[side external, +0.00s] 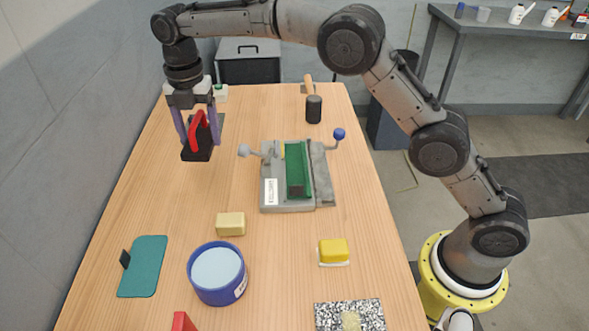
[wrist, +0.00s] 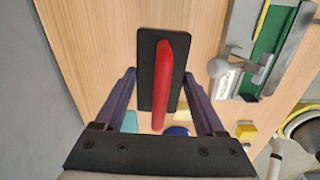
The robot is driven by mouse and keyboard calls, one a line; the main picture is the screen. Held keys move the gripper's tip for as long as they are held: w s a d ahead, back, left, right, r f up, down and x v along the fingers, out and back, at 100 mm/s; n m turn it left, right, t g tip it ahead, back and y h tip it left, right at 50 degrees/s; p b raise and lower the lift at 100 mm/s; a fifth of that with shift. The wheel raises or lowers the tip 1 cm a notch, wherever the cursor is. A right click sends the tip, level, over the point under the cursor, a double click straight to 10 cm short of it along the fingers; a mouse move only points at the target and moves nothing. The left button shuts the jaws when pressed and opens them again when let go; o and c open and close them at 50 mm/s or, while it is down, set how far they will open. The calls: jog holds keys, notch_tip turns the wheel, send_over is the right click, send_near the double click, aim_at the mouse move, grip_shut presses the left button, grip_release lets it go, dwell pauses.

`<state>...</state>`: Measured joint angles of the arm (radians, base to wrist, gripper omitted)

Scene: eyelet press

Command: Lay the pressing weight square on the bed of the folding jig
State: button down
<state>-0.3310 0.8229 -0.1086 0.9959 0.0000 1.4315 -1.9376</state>
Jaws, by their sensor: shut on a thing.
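The pressing weight, a black block with a red handle, is in my gripper (side external: 198,126). The weight (side external: 197,153) hangs at the left side of the table and appears to be clear of the top. In the wrist view the weight's black plate (wrist: 147,72) lies between the two purple fingers, its red handle running lengthwise. The folding jig (side external: 270,198) stands to the right of the weight, mid-table, with a green bed (side external: 298,167) and levers at its sides. The jig also shows at the upper right of the wrist view (wrist: 237,72). Nothing rests on the visible part of the bed.
A blue tub (side external: 218,276), a tan block (side external: 230,224), a yellow sponge-like block (side external: 333,251) and a teal mat (side external: 143,268) lie nearer the camera. A black-headed mallet (side external: 313,108) stands behind the jig. Table between weight and jig is clear apart from the jig's left lever (side external: 250,151).

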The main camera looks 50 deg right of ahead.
jog(key=shift+r, duration=0.2)
jog(key=shift+s+d+r, duration=0.1)
jog(key=shift+d+r, duration=0.1)
jog(key=shift+d, duration=0.25)
jog(key=s+d+r, duration=0.2)
jog(key=s+d, duration=0.4)
jog(key=d, duration=0.3)
jog(key=n, duration=0.1)
send_over(298, 160)
jog(key=shift+r, duration=0.3)
jog(key=shift+f, duration=3)
jog(key=shift+f, duration=2.3)
dwell(0.3)
